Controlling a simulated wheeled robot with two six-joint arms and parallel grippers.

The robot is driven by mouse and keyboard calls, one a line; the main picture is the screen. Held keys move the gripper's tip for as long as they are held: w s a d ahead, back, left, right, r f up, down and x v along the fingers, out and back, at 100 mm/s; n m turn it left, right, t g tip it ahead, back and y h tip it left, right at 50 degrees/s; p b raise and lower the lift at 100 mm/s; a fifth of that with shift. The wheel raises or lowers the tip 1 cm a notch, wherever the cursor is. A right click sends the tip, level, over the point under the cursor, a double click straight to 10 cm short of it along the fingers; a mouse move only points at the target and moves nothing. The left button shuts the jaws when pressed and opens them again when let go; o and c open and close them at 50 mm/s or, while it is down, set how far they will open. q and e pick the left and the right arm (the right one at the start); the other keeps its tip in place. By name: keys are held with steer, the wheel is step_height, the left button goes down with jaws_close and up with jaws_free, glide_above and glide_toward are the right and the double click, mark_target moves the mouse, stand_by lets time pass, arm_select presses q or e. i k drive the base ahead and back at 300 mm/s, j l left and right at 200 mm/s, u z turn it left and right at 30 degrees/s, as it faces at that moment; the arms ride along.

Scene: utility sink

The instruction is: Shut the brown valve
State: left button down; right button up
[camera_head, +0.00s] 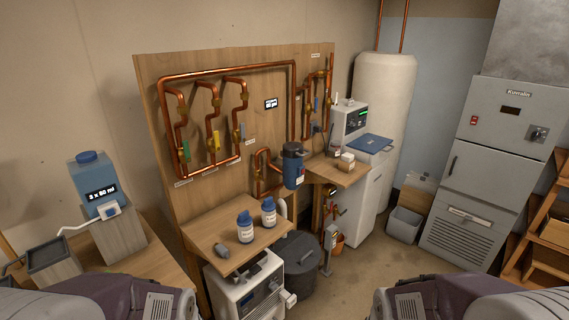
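Copper pipes with several valves run over a wooden board. On the left pipe group are a green-handled valve (186,151), a yellow-handled valve (215,143) and a grey-blue-handled valve (241,131). On the right pipe group a blue-handled valve (316,104) shows among other small fittings. I cannot make out which handle is brown; the fittings at the right are too small to tell. Parts of my own arms show at the bottom left and bottom right edges. Neither gripper is in view.
A wooden shelf (203,232) below the pipes holds two white-and-blue bottles (245,228) and a grey object. A dark blue canister (292,167) stands out before the board. A dark bin (296,268) is below. Open floor (395,270) lies at right, before a grey cabinet (492,165).

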mark_target(263, 177)
steer(key=i+l, duration=1.15)
steer(key=i, duration=0.2)
steer(key=i+j+z, duration=0.1)
steer(key=i+j, duration=0.2)
steer(key=i, duration=0.25)
